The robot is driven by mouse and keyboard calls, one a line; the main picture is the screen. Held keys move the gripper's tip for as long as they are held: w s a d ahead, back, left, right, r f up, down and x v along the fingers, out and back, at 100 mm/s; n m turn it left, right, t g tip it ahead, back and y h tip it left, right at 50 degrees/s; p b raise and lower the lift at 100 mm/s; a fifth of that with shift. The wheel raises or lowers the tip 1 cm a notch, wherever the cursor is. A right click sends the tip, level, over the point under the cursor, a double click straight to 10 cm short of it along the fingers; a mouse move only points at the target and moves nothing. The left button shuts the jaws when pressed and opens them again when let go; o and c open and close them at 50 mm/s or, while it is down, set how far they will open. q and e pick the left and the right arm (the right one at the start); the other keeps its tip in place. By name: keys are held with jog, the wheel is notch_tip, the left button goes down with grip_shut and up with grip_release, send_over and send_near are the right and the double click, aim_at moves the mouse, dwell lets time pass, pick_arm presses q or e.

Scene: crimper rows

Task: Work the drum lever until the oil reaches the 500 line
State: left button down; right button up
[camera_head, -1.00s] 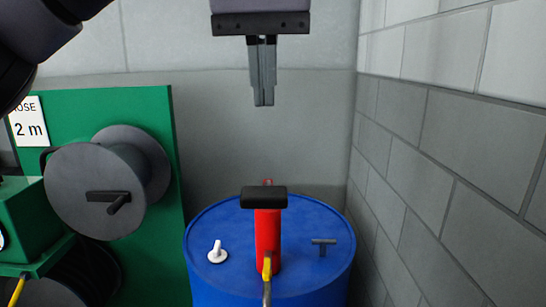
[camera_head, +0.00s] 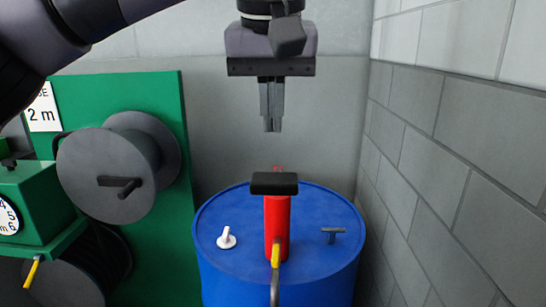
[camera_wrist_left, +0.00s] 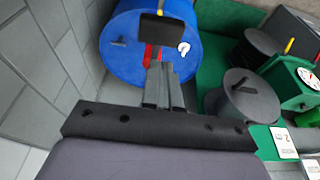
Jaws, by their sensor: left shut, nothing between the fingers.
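A blue drum (camera_head: 318,262) stands at the lower middle of the head view, with a red pump body (camera_head: 276,222) upright on its lid. A black lever grip (camera_head: 274,184) crosses the top of the pump. A yellow-ended spout or hose (camera_head: 276,256) is at the pump's front. My left gripper (camera_head: 273,127) points down above and behind the black grip, shut and empty, apart from it. In the left wrist view the shut fingers (camera_wrist_left: 163,75) point toward the black grip (camera_wrist_left: 165,29) and the drum (camera_wrist_left: 122,62). No oil level or 500 line is visible. My right gripper is not in view.
A green stand with a grey cranked reel (camera_head: 118,178) and a green meter box (camera_head: 35,205) is left of the drum. A grey block wall (camera_head: 450,150) rises close on the right. A white cap (camera_head: 226,238) and a small grey tee fitting (camera_head: 333,234) are on the lid.

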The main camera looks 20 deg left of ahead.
aim_at(273, 176)
pick_arm(q)
jog(key=x, duration=0.4)
jog(key=s+x, duration=0.1)
jog(key=x, duration=0.2)
jog(key=shift+d+f, duration=0.1)
jog(key=shift+d, duration=0.05)
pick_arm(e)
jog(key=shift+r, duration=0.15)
